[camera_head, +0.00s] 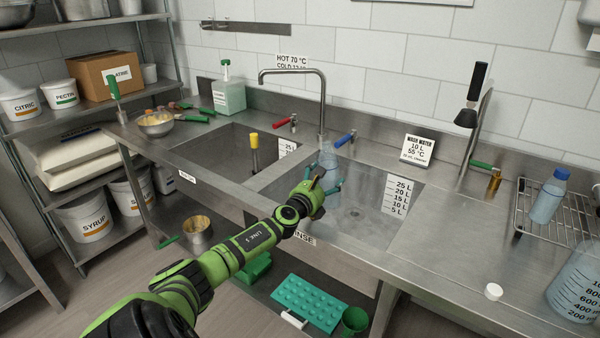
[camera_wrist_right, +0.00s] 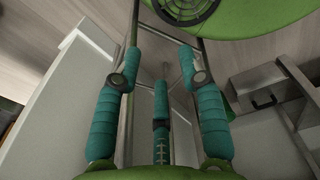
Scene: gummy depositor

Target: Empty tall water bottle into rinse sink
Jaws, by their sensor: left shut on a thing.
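My left gripper (camera_head: 322,187) is over the rinse sink (camera_head: 390,232), its teal fingers shut around a clear, bluish water bottle (camera_head: 328,158). Part of the bottle shows above the fingers, near the faucet. The gripper and arm hide the rest, so its tilt and any water in it cannot be made out. The rinse sink has a litre scale on its wall, and its floor shows a drain. My right gripper (camera_wrist_right: 160,75) shows only in the right wrist view, with its teal fingers spread and nothing between them.
A faucet (camera_head: 322,105) with red and blue handles stands behind the sinks. A second sink (camera_head: 215,150) lies left. On the right counter are a white cap (camera_head: 493,291), a drying rack (camera_head: 520,220) with a blue-capped bottle (camera_head: 549,196), and a large graduated jug (camera_head: 578,283).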

